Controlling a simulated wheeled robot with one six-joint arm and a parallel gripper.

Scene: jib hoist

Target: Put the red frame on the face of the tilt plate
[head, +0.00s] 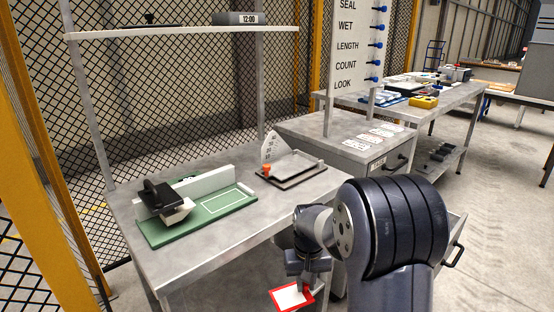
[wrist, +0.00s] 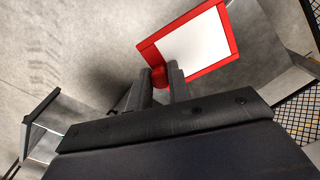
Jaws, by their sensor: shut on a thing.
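The red frame (head: 278,299) is a flat red border around a white middle. In the head view it is held low, in front of the workbench. In the wrist view the red frame (wrist: 228,20) extends up and right from the jaws. My gripper (head: 305,285) is shut on a round red part of the frame; the fingers (wrist: 160,82) show on both sides of it. The tilt plate (head: 290,166) is likely the pale plate on a dark base at the bench's right, beside a marked angle scale (head: 270,148) and an orange knob (head: 266,169). The plate looks slightly raised.
On the bench (head: 170,268), left of the tilt plate, lies a green board (head: 200,222) with a white fence and a dark clamp-like block (head: 160,196). A shelf (head: 180,32) spans above. A drawer cabinet (head: 345,150) with white cards stands to the right.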

